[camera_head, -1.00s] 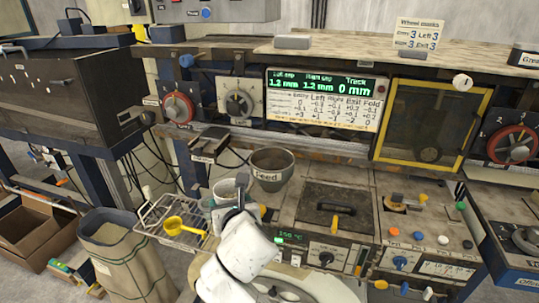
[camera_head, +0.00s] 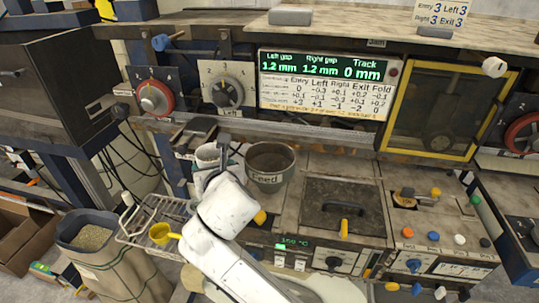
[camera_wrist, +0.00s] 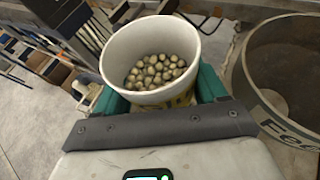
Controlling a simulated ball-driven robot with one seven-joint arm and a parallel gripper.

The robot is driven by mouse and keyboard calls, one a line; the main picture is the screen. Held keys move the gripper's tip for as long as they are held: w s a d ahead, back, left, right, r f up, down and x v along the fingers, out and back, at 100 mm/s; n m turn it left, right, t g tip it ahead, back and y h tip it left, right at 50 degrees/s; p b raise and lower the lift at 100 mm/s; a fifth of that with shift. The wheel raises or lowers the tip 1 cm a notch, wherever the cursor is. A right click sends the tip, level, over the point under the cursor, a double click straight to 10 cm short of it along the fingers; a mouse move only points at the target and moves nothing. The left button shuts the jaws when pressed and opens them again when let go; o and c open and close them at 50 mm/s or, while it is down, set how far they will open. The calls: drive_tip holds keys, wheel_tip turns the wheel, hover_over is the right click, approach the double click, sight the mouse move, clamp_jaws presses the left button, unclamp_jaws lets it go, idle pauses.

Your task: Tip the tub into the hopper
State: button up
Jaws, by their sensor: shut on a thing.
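The tub (camera_wrist: 118,49) is white and round, and holds many brownish pellets in the wrist view. My gripper (camera_wrist: 158,98) is shut on it, with green fingers on either side. In the head view the tub (camera_head: 207,154) stands roughly upright just left of the hopper, partly hidden by my white wrist, as is my gripper (camera_head: 215,178). The hopper is a grey round bowl marked "Feed" (camera_head: 272,178). In the wrist view the hopper (camera_wrist: 250,85) is at the right, apart from the tub; the visible part of its inside shows no pellets.
A wire rack (camera_head: 140,222) with a yellow scoop (camera_head: 163,233) is left of my arm. A sack of grain-like material (camera_head: 98,262) stands on the floor at left. A dark plate with a handle (camera_head: 343,207) lies right of the hopper. The display panel (camera_head: 322,80) rises behind.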

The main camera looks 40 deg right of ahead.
sight(215, 144)
drive_tip(key=shift+s+d+r+m+y+b, duration=0.15)
drive_tip(key=shift+d+r+m, duration=0.1)
drive_tip(key=shift+r, duration=0.25)
drive_tip(key=shift+s+d+r+m+y+b, duration=0.15)
drive_tip(key=shift+r+m, duration=0.1)
drive_tip(key=shift+r, duration=0.2)
drive_tip(key=shift+m+t+y, duration=0.4)
drive_tip(key=shift+m+t, duration=0.2)
drive_tip(key=shift+m, duration=0.1)
drive_tip(key=r, duration=0.4)
drive_tip(key=shift+s+d+p, duration=0.3)
drive_tip(key=shift+d, duration=0.1)
drive_tip(key=m+t+b, duration=0.1)
drive_tip(key=m+b, duration=0.1)
drive_tip(key=s+d+r+m+t+y+b, duration=0.1)
drive_tip(key=m+b, duration=0.1)
drive_tip(key=m, duration=0.1)
drive_tip(key=d+r+m+t+b, duration=0.1)
drive_tip(key=m+b, duration=0.1)
drive_tip(key=b, duration=0.1)
drive_tip(key=shift+s+d+t+y, duration=0.15)
drive_tip(key=shift+s+t+y, duration=0.05)
drive_tip(key=shift+t+y, duration=0.1)
drive_tip(key=shift+f+m+b, duration=0.1)
drive_tip(key=shift+m+b, duration=0.4)
drive_tip(key=shift+b, duration=0.15)
